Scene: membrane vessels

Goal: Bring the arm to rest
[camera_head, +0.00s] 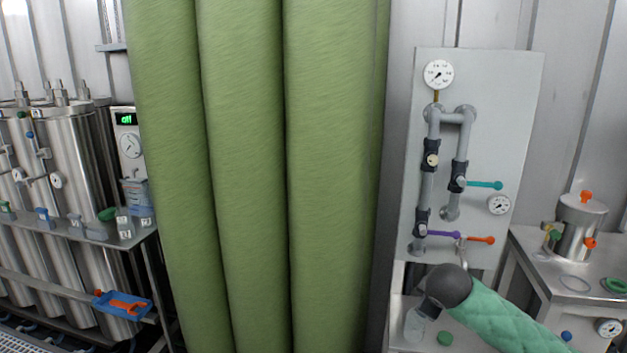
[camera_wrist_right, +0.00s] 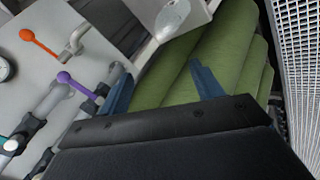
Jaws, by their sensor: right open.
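My right arm comes in from the lower right of the head view in a green quilted sleeve and ends in a dark rounded wrist in front of the pipe panel (camera_head: 478,120). The jaws of that arm are hard to make out there. In the right wrist view my right gripper (camera_wrist_right: 160,85) shows two blue fingers spread apart with nothing between them. Green curtain folds (camera_wrist_right: 225,50) and panel pipes appear beyond the fingers. My left gripper is not in view.
The panel carries a purple lever (camera_head: 443,234), an orange lever (camera_head: 481,239) and a teal lever (camera_head: 485,184). A clear vessel (camera_head: 413,325) stands below. A side table holds a steel pot (camera_head: 580,228). Green curtains (camera_head: 240,180) fill the middle; steel tanks (camera_head: 75,160) stand left.

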